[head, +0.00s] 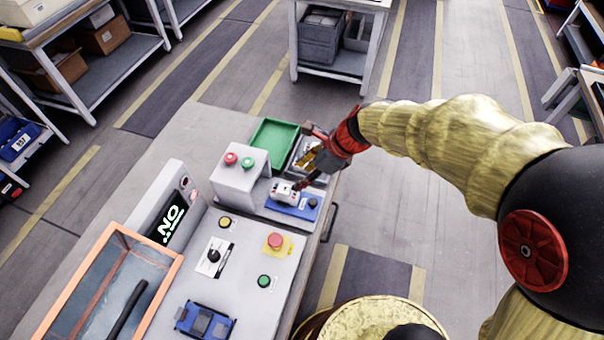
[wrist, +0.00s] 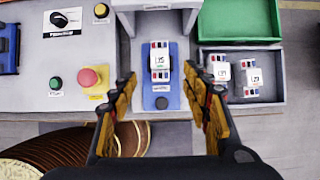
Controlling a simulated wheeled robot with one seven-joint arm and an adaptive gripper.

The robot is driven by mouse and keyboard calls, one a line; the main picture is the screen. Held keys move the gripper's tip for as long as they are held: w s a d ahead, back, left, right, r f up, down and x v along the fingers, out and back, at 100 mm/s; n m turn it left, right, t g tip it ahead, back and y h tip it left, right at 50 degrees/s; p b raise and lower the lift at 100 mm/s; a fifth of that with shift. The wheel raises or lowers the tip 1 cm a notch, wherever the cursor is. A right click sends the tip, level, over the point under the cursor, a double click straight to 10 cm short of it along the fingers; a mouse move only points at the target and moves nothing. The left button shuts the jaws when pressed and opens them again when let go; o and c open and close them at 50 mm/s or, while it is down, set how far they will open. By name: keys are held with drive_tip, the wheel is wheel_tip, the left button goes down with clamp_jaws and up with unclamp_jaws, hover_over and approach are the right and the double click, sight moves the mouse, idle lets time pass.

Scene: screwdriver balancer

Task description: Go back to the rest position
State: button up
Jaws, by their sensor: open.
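My gripper (wrist: 162,115) is open, with nothing between its yellow-and-black fingers. In the wrist view, a white block with red and blue terminals (wrist: 159,62) sits on a blue fixture (wrist: 161,93), ahead of and between the fingertips. In the head view my gripper (head: 303,168) hangs at the right edge of the workbench, close to the white block (head: 284,193) on the blue fixture (head: 299,208). The fingers partly overlap the tray area in that view.
A grey tray (wrist: 255,101) holds white blocks, beside a green tray (wrist: 236,20). A grey button box (head: 239,181), red emergency button (head: 275,240), display (head: 171,217) and orange-framed bin (head: 172,273) occupy the bench. Open floor (head: 385,200) lies to the right.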

idle(0.3)
drive_tip(key=s+d+r+n+g+h, duration=0.1)
drive_tip(key=s+d+r+n, duration=0.1)
drive_tip(key=s+d+n, duration=0.45)
drive_tip(key=s+d+r+n+h, duration=0.1)
drive_tip(key=s+n+h, duration=0.15)
drive_tip(key=n, duration=0.65)
drive_tip(key=s+d+r+n+t+h, duration=0.1)
drive_tip(key=s+d+r+n+t, duration=0.1)
drive_tip(key=r, duration=0.5)
drive_tip(key=s+d+r+n+t+h, duration=0.1)
drive_tip(key=s+d+r+n+t, duration=0.1)
drive_tip(key=s+d+r+n, duration=0.2)
drive_tip(key=s+d+r, duration=0.2)
drive_tip(key=d, duration=0.2)
drive_tip(key=shift+s+d+r+t, duration=0.15)
drive_tip(key=shift+d+r+t, duration=0.05)
drive_tip(key=shift+r+t, duration=0.15)
